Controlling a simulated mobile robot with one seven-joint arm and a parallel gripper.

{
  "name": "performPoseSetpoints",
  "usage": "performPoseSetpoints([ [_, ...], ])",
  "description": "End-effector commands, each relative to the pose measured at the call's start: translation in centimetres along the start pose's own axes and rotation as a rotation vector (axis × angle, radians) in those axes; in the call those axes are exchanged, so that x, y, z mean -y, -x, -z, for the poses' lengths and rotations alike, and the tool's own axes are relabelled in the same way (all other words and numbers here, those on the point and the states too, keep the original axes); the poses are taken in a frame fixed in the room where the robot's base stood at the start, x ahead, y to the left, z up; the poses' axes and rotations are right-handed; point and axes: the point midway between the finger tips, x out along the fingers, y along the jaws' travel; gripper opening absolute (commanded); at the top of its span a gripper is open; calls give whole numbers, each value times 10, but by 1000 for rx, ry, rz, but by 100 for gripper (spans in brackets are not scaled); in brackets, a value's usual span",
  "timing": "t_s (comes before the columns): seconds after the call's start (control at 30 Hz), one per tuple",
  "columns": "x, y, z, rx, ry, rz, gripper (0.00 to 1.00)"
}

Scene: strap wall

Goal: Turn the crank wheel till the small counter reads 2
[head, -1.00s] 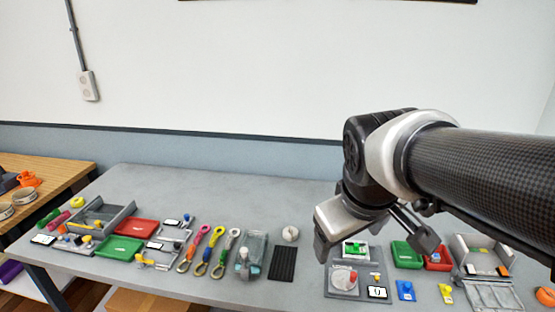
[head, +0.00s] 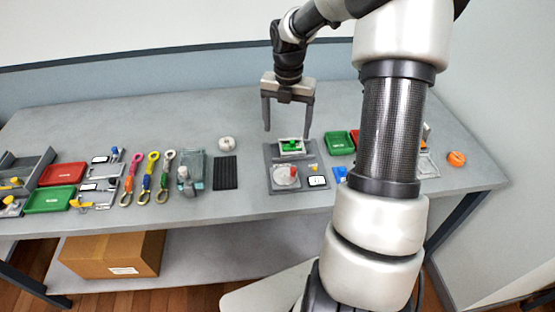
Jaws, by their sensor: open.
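The crank wheel (head: 285,176) is a pale round disc, with a bit of red at its rim, on a grey base plate (head: 270,155). The small counter (head: 316,181), a white display with a dark edge, sits just right of the wheel on the same plate. Its digit is too small to read now. My gripper (head: 287,132) points down with its two fingers spread wide and nothing between them. In the picture its fingertips are above and behind the wheel, near the plate's far edge, apart from the wheel.
A green piece in a white frame (head: 291,147) sits on the plate behind the wheel. A black ribbed mat (head: 225,172) and a white round knob (head: 226,143) lie to the left. A green tray (head: 340,142) is to the right. My arm hides part of the table's right side.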

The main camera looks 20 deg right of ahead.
Motion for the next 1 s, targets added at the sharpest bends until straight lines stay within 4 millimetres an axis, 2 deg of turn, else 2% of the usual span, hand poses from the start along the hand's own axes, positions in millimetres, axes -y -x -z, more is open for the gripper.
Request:
performPoseSetpoints([
  [0.17, 0, -20, 1, -5, 10, 0, 78],
  [0.7, 0, -134, 2, -5, 9, 2, 78],
  [0.83, 0, -154, 1, -4, 9, 1, 78],
  [1.0, 0, -170, 0, -2, 8, 0, 78],
])
